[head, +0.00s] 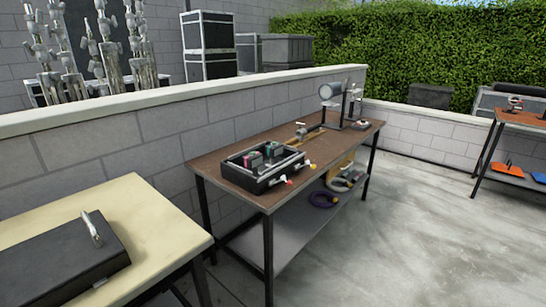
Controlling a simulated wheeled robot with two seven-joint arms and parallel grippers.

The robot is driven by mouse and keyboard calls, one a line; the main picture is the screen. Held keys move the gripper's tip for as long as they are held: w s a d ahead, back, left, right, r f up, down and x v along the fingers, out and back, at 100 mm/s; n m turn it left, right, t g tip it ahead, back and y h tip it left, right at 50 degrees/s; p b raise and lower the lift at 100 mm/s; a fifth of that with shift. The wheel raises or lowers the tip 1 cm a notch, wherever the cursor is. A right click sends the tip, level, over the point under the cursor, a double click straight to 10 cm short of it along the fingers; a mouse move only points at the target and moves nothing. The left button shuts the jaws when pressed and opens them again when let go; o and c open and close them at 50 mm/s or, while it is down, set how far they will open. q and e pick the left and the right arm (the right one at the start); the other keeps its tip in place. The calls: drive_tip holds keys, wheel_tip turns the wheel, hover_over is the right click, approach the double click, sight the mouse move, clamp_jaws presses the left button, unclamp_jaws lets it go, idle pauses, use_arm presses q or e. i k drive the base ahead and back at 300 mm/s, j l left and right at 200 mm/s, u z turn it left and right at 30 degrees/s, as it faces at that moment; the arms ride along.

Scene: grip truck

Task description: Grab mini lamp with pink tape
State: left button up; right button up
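No mini lamp with pink tape can be made out for certain. On the brown table (215,173) in the middle, a black open tray (262,183) holds several small dark items with green and reddish-pink parts, too small to identify. A silver round lamp-like fixture (330,91) stands at the table's far end; I see no pink tape on it. Neither of my grippers is in view.
A cream table (150,215) with a black case (65,262) is at the near left. The brown table's lower shelf holds a purple coil (324,199). A block wall (100,140) runs behind. Another table (522,119) stands at right. The concrete floor (420,240) between is clear.

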sight(251, 162)
drive_tip(key=i+l+u, duration=0.45)
drive_tip(key=i+l, duration=0.15)
drive_tip(key=i, duration=0.35)
drive_tip(key=i+l+u, duration=0.45)
drive_tip(key=i+l, duration=0.45)
